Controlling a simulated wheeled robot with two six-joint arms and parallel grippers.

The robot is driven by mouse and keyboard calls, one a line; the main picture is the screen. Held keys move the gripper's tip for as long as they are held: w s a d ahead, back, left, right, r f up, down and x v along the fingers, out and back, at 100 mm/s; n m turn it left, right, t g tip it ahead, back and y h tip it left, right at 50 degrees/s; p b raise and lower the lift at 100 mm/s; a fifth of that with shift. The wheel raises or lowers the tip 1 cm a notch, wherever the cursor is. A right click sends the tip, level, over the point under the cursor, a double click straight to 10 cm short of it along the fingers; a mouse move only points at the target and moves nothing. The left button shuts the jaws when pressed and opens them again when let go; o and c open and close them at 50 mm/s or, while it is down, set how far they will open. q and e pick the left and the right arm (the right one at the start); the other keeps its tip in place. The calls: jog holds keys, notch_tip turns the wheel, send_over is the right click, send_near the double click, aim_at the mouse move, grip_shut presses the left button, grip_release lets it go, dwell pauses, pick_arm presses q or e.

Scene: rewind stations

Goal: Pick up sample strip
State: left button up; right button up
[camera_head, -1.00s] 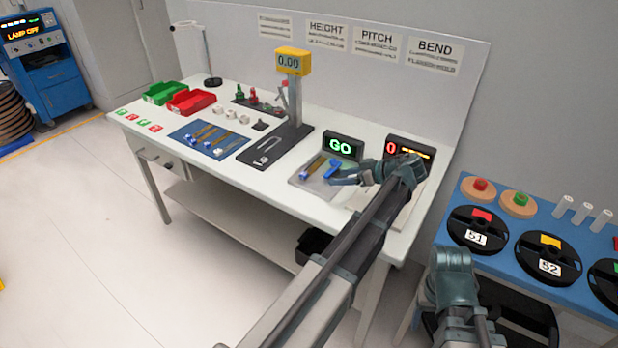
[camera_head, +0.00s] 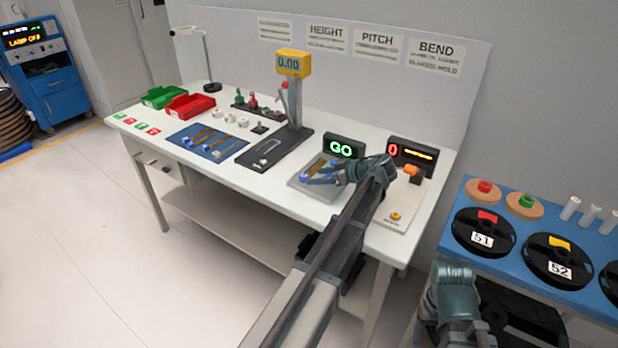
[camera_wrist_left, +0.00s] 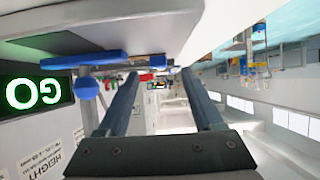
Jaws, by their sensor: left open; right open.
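A brown sample strip (camera_head: 320,163) with a blue end lies on a grey plate (camera_head: 298,185) by the lit GO display (camera_head: 343,147). My left gripper (camera_head: 312,176) is open over this plate, close to the strip; its arm and fingers hide part of the plate. In the left wrist view the two fingers (camera_wrist_left: 160,80) stand apart with nothing clearly between them, and blue parts (camera_wrist_left: 88,58) of the plate fixture show at the upper left. More strips lie on a blue mat (camera_head: 182,142). My right gripper (camera_head: 450,275) is low at the right, its fingertips unclear.
A height gauge (camera_head: 293,64) reading 0.00 stands behind the plate. Red (camera_head: 190,104) and green (camera_head: 160,97) bins are at the table's back left. A blue side table (camera_head: 478,192) holds several black reels (camera_head: 484,247). The white table's front edge is mostly clear.

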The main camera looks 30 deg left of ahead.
aim_at(305, 176)
pick_arm(q)
jog(key=shift+r+b+x, duration=0.2)
jog(key=shift+b+x, duration=0.85)
jog(key=shift+x, duration=1.55)
jog(key=shift+w+a+r, duration=0.1)
jog(key=shift+w, duration=0.1)
grip_shut()
